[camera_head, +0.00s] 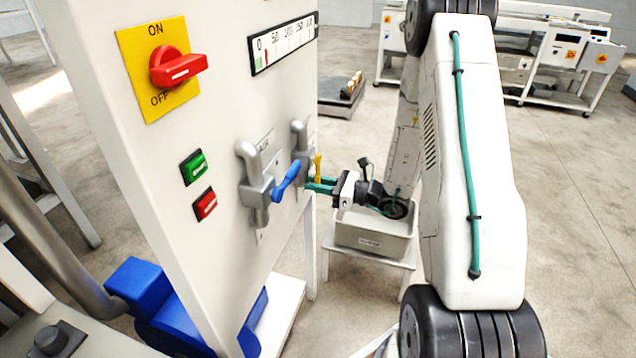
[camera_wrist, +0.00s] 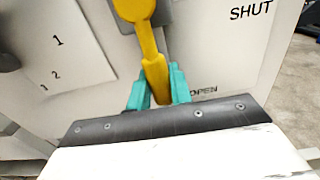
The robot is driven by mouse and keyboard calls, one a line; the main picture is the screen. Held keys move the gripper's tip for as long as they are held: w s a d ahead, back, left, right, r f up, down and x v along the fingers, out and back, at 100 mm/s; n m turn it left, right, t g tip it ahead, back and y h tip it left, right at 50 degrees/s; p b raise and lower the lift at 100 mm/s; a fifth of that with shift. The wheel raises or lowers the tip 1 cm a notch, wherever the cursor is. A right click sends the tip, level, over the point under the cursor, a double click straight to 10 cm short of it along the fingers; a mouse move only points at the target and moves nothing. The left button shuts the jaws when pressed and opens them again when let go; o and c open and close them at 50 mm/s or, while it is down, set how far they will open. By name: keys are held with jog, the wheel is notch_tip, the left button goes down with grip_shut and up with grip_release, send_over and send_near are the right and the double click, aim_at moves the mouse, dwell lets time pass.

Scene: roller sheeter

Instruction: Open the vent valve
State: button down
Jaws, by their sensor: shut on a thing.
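The yellow valve lever (camera_head: 318,165) is on the right-hand valve of the white panel. In the wrist view the yellow lever (camera_wrist: 152,60) runs from the top down between the teal fingers. My gripper (camera_head: 318,184) reaches the panel from the right. In the wrist view my gripper (camera_wrist: 159,90) is shut on the lever's lower end, with one finger on each side. A "SHUT" label (camera_wrist: 251,12) is at upper right, and an "OPEN" label (camera_wrist: 203,92) is just right of the fingers. The fingers hide the lever's tip in the head view.
A blue valve lever (camera_head: 287,180) sticks out just left of my gripper. A red rotary switch (camera_head: 176,67) and green (camera_head: 194,167) and red (camera_head: 205,204) buttons are farther left. A grey bin (camera_head: 372,238) on a stand is below my gripper.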

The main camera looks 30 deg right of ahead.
jog(key=shift+s, duration=0.1)
jog(key=c, duration=1.3)
grip_release()
jog(key=shift+o, duration=0.2)
jog(key=v, duration=0.7)
jog(key=shift+s+d, duration=0.25)
